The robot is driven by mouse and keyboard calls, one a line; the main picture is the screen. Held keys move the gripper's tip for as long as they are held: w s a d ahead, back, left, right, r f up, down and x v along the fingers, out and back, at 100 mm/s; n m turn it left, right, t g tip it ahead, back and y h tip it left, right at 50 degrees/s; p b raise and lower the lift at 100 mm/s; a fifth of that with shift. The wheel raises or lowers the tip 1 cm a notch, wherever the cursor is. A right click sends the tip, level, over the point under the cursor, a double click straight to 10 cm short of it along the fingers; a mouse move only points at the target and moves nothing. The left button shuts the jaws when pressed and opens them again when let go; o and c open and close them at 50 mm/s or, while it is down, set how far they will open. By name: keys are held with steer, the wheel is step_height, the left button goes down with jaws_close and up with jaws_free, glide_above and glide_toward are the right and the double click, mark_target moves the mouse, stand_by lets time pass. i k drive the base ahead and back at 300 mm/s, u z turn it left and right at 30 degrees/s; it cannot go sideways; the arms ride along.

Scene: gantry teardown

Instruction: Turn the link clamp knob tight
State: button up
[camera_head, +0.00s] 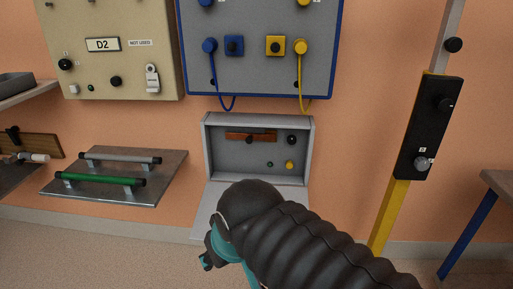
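An open grey box (207,150) stands low against the wall, its lid or front flap (207,208) lying forward. Inside, a brown copper-coloured bar (237,136) runs across the upper back panel with a small dark knob (249,140) at its middle. I cannot tell for certain that this is the link clamp knob. A black knob (291,139) is to its right; a yellow knob (290,165) and a small grey knob (270,164) are below. My gripper (205,262) is low, in front of the box and apart from it, mostly hidden by my arm. Its finger opening is not clear.
A blue-framed panel (260,75) with blue and yellow plugs and hanging cables is above the box. A beige D2 panel (125,70) and a tray with handled bars (160,175) are left. A yellow post with a black control box (425,130) and a table (500,182) are right.

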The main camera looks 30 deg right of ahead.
mark_target(292, 139)
steer(key=k, duration=1)
steer(key=z, duration=1.15)
steer(key=i, duration=0.8)
steer(key=z, duration=0.6)
